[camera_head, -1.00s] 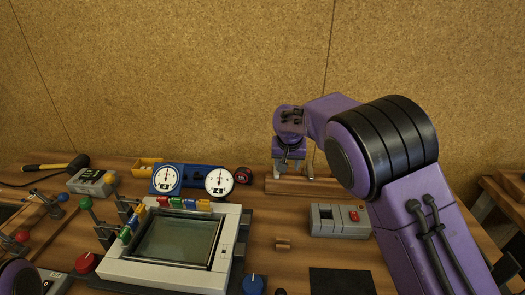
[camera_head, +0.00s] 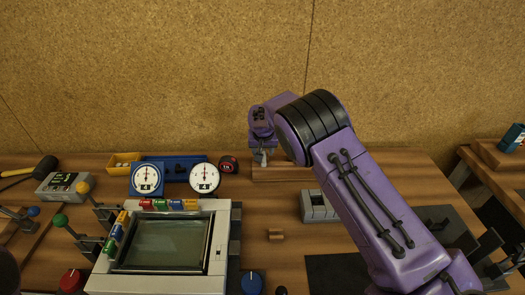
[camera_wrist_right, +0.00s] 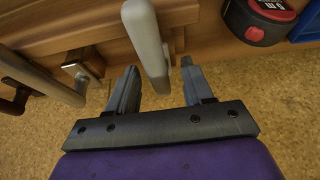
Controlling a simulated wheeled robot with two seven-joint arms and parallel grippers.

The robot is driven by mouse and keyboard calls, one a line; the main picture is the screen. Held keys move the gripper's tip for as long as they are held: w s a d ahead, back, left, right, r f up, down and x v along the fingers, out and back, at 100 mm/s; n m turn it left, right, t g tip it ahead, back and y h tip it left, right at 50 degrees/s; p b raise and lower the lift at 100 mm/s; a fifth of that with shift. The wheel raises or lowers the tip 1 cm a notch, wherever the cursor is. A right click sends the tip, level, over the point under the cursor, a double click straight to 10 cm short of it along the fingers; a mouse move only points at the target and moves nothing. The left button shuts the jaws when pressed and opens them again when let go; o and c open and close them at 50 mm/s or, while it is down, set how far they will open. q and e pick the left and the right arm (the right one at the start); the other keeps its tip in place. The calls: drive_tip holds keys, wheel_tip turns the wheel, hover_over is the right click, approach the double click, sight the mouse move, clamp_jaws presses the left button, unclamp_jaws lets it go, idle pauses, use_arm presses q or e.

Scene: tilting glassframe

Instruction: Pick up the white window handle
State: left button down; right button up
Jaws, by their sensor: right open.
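The white window handle (camera_wrist_right: 148,45) shows in the wrist view as a pale rounded bar jutting from a wooden rail (camera_wrist_right: 110,28). My right gripper (camera_wrist_right: 159,72) is open, its grey fingers on either side of the handle's lower part. The left finger is close to the handle and a gap shows at the right finger. In the head view my right gripper (camera_head: 263,155) is small, pointing down at the wooden rail (camera_head: 297,171) at the back of the table; the handle is hard to make out there. My left gripper is not in view.
In the wrist view a greyish handle (camera_wrist_right: 50,82) stands to the left, and a red-black tape measure (camera_wrist_right: 262,18) lies at upper right.

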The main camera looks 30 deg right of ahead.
drive_tip(key=shift+d+f, duration=0.15)
drive_tip(key=shift+f, duration=0.2)
clamp_jaws()
drive_tip(key=shift+w+r, duration=0.1)
